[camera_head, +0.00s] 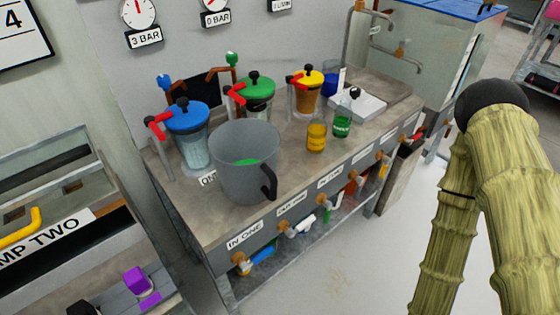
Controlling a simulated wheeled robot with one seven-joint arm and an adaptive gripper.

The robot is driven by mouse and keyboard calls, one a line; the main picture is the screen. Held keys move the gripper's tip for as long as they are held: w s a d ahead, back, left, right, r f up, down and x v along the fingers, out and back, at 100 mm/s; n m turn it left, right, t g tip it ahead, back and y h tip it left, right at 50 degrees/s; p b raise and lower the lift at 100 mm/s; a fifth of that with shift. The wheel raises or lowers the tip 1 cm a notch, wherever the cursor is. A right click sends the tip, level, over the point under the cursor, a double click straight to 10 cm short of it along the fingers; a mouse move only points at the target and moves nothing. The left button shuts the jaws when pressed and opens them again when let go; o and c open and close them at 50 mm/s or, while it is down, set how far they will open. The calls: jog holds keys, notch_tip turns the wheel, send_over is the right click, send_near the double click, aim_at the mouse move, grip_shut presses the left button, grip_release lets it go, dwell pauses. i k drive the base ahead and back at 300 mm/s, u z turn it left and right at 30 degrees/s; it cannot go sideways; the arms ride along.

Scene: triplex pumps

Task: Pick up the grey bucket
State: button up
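The grey bucket (245,170) stands upright on the bench in the camera_head view, near the bench's left front part. It has a black handle (268,183) on its front right side. A green patch shows inside its open top. It stands in front of the blue-lidded and green-lidded vessels. My gripper is not in view, so its state and its place relative to the bucket are hidden.
Behind the bucket stand blue-lidded (193,145), green-lidded (257,98) and yellow-lidded (309,95) vessels with red levers. Yellow (316,137) and green (342,123) beakers stand to the right. Taps line the bench's front (220,240). Open floor (345,260) lies at front right.

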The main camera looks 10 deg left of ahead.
aim_at(244, 153)
jog(key=u, duration=0.55)
jog(key=k, duration=0.8)
jog(key=u, duration=0.65)
jog(key=k, duration=0.75)
jog(key=z, duration=0.05)
jog(key=i, duration=0.45)
